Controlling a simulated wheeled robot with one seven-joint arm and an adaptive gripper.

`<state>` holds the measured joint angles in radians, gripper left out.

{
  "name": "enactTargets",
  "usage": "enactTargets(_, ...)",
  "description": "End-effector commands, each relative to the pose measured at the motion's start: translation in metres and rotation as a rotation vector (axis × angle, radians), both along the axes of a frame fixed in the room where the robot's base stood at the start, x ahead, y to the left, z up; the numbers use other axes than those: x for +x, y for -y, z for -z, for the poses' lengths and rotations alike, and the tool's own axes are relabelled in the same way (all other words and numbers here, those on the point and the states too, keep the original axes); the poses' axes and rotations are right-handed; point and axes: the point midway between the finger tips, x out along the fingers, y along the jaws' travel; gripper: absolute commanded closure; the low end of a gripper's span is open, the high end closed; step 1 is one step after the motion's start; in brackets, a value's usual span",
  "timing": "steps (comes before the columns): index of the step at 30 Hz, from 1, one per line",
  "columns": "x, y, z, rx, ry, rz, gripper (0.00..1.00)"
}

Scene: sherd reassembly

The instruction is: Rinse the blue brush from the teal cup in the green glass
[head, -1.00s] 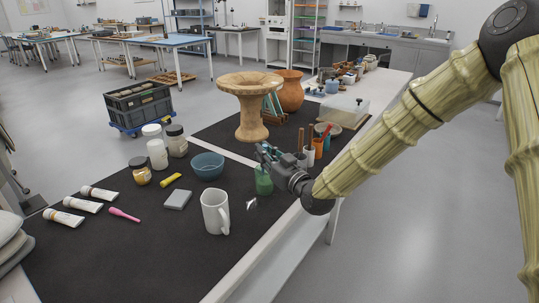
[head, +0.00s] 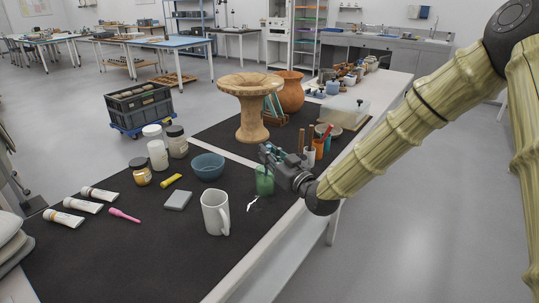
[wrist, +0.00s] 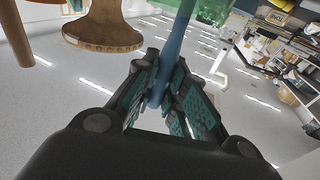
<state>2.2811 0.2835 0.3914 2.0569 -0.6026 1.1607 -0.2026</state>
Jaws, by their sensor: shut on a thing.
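The green glass (head: 264,184) stands on the dark mat in the head view, behind and right of the white mug. My gripper (head: 268,153) is just above the glass at its right side. In the wrist view my gripper (wrist: 160,88) is shut on the blue brush (wrist: 173,48), whose shaft runs between the fingers toward the green glass (wrist: 203,10) at the top edge. The brush's tip is not clear, and I cannot tell how deep it is in the glass. I cannot clearly make out the teal cup.
A white mug (head: 215,212) and a blue bowl (head: 208,166) stand left of the glass. A wooden pedestal bowl (head: 251,105) stands farther back. The table's edge lies close on the right.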

Motion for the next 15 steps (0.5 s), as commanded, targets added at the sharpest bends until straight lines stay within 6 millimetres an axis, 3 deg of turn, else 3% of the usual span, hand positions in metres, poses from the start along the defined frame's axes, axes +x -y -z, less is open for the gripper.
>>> enactTargets(15, -0.001, 0.002, -0.028, 0.001, 0.001, 0.0, 1.0)
